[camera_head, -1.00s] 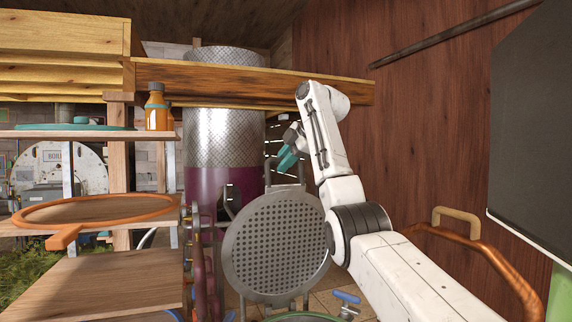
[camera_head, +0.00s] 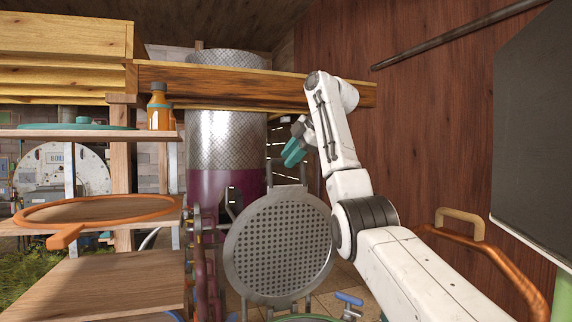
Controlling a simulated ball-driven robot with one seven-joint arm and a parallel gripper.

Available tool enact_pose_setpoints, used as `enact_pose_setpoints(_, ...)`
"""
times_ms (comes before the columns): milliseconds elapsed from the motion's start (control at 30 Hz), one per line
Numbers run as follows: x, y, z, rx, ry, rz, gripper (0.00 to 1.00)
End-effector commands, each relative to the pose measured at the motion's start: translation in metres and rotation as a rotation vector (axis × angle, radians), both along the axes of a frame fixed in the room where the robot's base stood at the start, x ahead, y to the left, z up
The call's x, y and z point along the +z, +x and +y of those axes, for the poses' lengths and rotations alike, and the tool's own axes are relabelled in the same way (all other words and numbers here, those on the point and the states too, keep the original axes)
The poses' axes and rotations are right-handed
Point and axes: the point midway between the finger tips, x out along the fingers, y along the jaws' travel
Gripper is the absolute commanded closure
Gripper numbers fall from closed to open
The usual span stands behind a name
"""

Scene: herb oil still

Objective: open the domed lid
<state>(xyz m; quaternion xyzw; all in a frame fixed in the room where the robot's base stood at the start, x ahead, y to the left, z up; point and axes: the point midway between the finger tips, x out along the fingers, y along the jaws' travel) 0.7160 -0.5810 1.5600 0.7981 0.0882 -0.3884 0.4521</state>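A grey round perforated plate (camera_head: 279,247) stands upright in a metal rim with lugs at its top and bottom, low in the middle of the head view. It may be the underside of the domed lid; I see no dome shape and cannot tell. Below it, the green rim (camera_head: 306,318) of a vessel is cut off by the bottom edge. My gripper (camera_head: 293,152), with teal fingers, is in the air above the plate's upper right, apart from it in the picture. The fingers are small and partly overlap, so their opening is unclear. I see nothing held.
A wooden beam (camera_head: 220,84) crosses behind my arm. A tall metal column (camera_head: 225,140) stands behind the plate. Shelves at left hold an orange bottle (camera_head: 158,108), a flat teal lid (camera_head: 75,126) and an orange hoop (camera_head: 100,208). A dark panel (camera_head: 535,130) and orange rail (camera_head: 495,258) bound the right.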

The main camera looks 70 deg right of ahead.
Motion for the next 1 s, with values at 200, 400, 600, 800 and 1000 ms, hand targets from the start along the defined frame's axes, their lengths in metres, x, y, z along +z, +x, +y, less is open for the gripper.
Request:
enact_pose_setpoints(200, 0.03, -0.03, 0.009, 0.0, -0.001, -0.002, 0.71)
enact_pose_setpoints(400, 0.048, -0.049, 0.014, -0.001, 0.0, 0.0, 0.71)
enact_pose_setpoints(600, 0.055, -0.054, 0.017, 0.002, 0.002, 0.0, 0.71)
enact_pose_setpoints(800, 0.055, -0.054, 0.017, 0.002, 0.002, 0.0, 0.71)
enact_pose_setpoints(1000, 0.055, -0.054, 0.017, 0.002, 0.002, 0.0, 0.71)
